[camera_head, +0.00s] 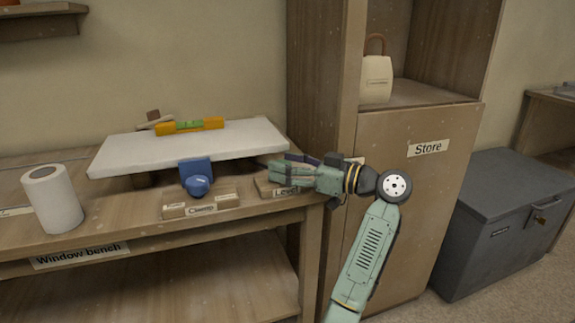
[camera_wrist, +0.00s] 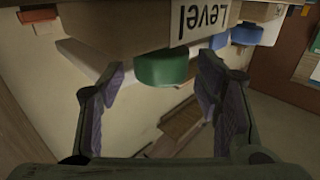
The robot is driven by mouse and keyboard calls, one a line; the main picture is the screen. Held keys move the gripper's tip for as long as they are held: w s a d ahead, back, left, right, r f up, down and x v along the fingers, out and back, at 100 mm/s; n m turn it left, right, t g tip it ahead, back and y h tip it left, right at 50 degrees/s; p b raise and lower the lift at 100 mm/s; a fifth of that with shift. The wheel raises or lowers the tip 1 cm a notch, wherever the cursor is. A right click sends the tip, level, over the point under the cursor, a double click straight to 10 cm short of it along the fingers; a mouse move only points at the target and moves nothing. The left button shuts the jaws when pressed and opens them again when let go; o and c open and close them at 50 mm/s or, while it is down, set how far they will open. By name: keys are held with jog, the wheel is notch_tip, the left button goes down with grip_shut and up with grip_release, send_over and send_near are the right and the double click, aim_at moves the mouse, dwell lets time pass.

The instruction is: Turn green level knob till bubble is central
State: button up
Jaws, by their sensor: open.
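The green level knob (camera_wrist: 160,70) sits below the box marked Level (camera_wrist: 203,22) in the wrist view, which looks upside down. My gripper (camera_head: 284,168) is open, with one finger on each side of the knob and gaps visible. In the head view the gripper is at the right end of the white board (camera_head: 115,160), by the Level block (camera_head: 264,187), and I cannot clearly make out the knob there. An orange spirit level (camera_head: 213,124) with a green vial lies on the board. The bubble is too small to read.
A blue clamp knob (camera_head: 198,186) stands at the board's front, behind the Clamp block (camera_head: 175,212). A white roll (camera_head: 52,200) stands left on the window bench (camera_head: 110,228). The Store cupboard (camera_head: 400,200) is close right of my gripper; a grey chest (camera_head: 500,215) stands beyond.

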jog(key=v, duration=1.2)
jog(key=shift+d, duration=0.1)
